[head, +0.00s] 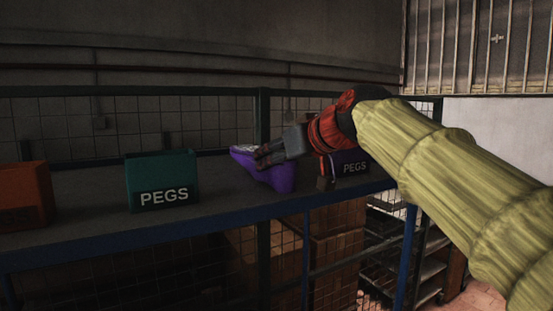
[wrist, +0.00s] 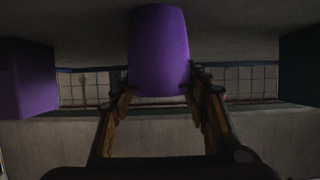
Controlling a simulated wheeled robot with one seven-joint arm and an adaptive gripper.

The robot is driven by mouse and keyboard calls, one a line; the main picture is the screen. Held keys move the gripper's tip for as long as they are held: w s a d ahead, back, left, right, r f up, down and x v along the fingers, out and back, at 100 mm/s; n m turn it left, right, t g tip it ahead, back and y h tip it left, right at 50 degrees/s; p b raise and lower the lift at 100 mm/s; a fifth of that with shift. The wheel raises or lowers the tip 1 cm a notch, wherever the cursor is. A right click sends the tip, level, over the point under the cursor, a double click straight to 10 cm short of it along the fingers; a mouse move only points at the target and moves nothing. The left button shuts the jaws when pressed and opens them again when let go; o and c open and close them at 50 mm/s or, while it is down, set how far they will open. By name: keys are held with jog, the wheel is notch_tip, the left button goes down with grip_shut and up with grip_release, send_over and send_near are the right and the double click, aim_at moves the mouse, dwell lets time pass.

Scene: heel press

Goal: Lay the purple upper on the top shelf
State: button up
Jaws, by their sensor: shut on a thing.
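The purple upper (head: 283,181) is a shoe-shaped piece with a pale patch on top. My gripper (head: 266,156) is shut on it, coming in from the right. In the wrist view the upper (wrist: 160,55) is a purple block between the two fingers (wrist: 160,95). The top shelf (head: 222,198) is a dark board with a blue front edge. The upper is over or at this shelf, between the teal and purple bins. I cannot tell whether it touches the board. The fingers hide part of the upper.
A teal PEGS bin (head: 162,182) stands left of the upper, and an orange bin (head: 25,195) farther left. A purple PEGS bin (head: 346,164) stands right, partly behind my arm. A mesh rail (head: 120,155) runs behind the shelf. Brown boxes (head: 337,218) sit below.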

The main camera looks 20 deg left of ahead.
jog(key=shift+f+b, duration=0.55)
jog(key=shift+f, duration=0.05)
dwell(0.3)
jog(key=o, duration=1.4)
jog(key=shift+c, duration=0.2)
jog(key=v, duration=1.2)
